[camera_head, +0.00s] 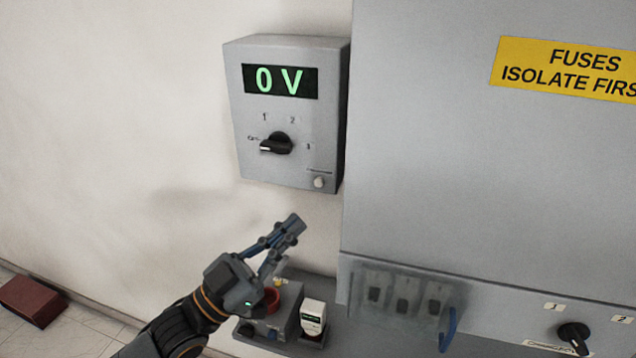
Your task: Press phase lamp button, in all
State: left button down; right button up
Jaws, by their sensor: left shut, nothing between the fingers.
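The knob's pale-tipped end points left. A small round whitish button (319,182) sits at the box's lower right, under a label too small to read; I cannot tell whether it is the phase lamp button. My left gripper (292,228) is shut and empty, below the box and a little lower left of that button, apart from it in the picture. My right gripper is not in view.
A large grey cabinet (420,150) with a yellow fuse warning label (568,70) fills the right. Its lower part has a clear cover over fuses (404,294), a blue handle (448,330) and a black knob (574,338). A shelf below my gripper holds a white device (313,317).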

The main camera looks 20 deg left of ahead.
pick_arm(q)
jog(key=b, duration=0.3)
send_near(319, 182)
jog(key=w+d+r, duration=0.2)
jog(key=d+r, duration=0.2)
jog(key=shift+w+d, duration=0.3)
jog(key=shift+w, duration=0.05)
dwell(1.1)
jog(key=shift+w, duration=0.4)
jog(key=shift+w, duration=0.35)
dwell(0.6)
jog(key=shift+s, duration=0.1)
jog(key=shift+s+p, duration=0.35)
jog(key=shift+s, duration=0.4)
